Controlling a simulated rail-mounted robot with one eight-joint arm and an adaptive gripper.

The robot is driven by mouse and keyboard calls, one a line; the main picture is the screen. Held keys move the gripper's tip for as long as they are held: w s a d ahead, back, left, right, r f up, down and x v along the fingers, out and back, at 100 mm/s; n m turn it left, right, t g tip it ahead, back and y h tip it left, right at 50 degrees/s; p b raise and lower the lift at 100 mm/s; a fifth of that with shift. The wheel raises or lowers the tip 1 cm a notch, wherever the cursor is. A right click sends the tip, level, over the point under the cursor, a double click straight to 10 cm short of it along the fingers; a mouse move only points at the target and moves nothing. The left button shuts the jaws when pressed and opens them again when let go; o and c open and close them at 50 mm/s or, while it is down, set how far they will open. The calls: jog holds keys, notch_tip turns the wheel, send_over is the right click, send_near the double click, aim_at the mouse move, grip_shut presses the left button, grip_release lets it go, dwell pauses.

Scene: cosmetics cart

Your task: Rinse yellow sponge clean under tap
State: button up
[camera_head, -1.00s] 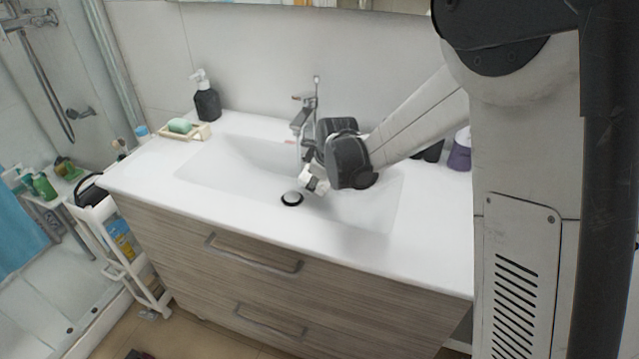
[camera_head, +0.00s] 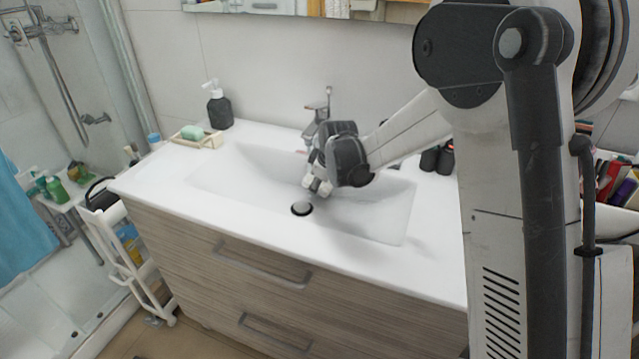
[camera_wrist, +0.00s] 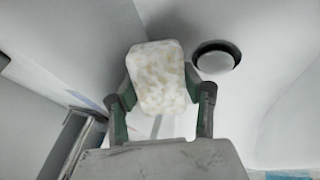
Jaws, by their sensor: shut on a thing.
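The sponge (camera_wrist: 159,75) shows in the wrist view as a rounded block, mostly white with pale yellow patches. White foam seems to cover it. My gripper (camera_wrist: 161,92) is shut on it, one finger on each side. In the head view my gripper (camera_head: 317,184) is over the basin (camera_head: 375,215), just in front of the chrome tap (camera_head: 318,120). The sponge cannot be made out clearly there. Part of the tap (camera_wrist: 78,145) seems to show at lower left in the wrist view. I cannot tell whether water reaches the sponge.
The round drain (camera_head: 301,208) lies in front of my gripper. A dark soap dispenser (camera_head: 219,109) and a soap dish (camera_head: 207,141) with green soap stand left of the basin. Dark containers (camera_head: 437,158) stand at the right. The front counter is clear.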

jog(key=shift+w+d, duration=0.25)
jog(key=shift+d, duration=0.25)
dwell(0.6)
jog(key=shift+s+a+b, duration=0.15)
jog(key=shift+a+b, duration=0.15)
jog(key=shift+s, duration=0.1)
jog(key=shift+s+d, duration=0.25)
jog(key=shift+s, duration=0.6)
jog(key=shift+s+d+b, duration=0.15)
jog(key=shift+s+d, duration=0.2)
jog(key=shift+s, duration=0.6)
jog(key=shift+s+d+b, duration=0.2)
jog(key=shift+s+d, duration=0.15)
jog(key=shift+s, duration=0.6)
jog(key=shift+s+d+b, duration=0.15)
jog(key=shift+s+d, duration=0.2)
jog(key=shift+s, duration=0.6)
jog(key=s+d+r+p, duration=0.2)
jog(key=s+r, duration=0.2)
jog(key=shift+s, duration=0.35)
